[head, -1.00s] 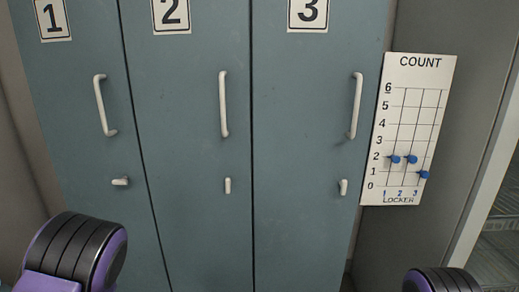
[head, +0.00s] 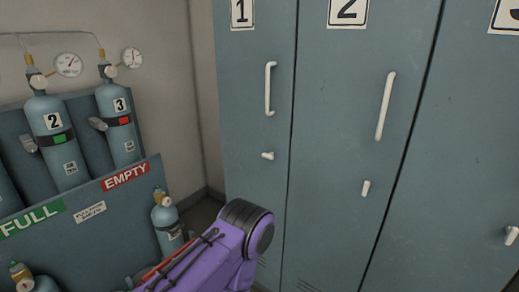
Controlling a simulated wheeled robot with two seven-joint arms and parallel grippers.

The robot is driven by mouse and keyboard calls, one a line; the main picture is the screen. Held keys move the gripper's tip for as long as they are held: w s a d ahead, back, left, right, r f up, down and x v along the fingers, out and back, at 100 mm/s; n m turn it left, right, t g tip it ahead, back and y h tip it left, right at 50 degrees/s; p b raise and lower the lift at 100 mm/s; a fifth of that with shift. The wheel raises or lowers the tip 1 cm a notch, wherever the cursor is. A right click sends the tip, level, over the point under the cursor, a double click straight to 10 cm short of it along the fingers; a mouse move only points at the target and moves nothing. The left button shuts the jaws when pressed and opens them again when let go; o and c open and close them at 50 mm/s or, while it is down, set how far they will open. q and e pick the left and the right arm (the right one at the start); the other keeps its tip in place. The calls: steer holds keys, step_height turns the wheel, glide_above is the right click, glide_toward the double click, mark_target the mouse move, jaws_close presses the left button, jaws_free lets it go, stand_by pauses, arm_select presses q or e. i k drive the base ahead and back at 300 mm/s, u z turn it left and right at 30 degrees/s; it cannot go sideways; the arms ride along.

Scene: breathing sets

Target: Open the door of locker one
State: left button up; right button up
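The door of locker one (head: 248,85) is a tall blue-grey panel in the middle of the head view, marked with a "1" plate (head: 242,14). It is shut. Its white vertical handle (head: 268,89) is on its right side. A small white latch (head: 267,156) below the handle lies horizontal. My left arm shows at the bottom, below and left of the latch, and its purple and black link covers the door's lower part. Neither gripper is in view.
Locker two's door (head: 340,120) is shut beside it, its latch (head: 366,188) near vertical. At the left, a blue-grey rack (head: 90,240) with FULL and EMPTY signs holds several gas cylinders (head: 57,140) with gauges. My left arm is close to the rack's right end.

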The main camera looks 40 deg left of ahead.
mark_target(255, 41)
steer(key=k, duration=1.3)
steer(key=u, duration=0.75)
steer(key=i, duration=0.55)
steer(key=u, duration=0.65)
steer(key=i, duration=0.7)
steer(key=z, duration=0.85)
steer(key=i, duration=0.45)
steer(key=z, duration=0.5)
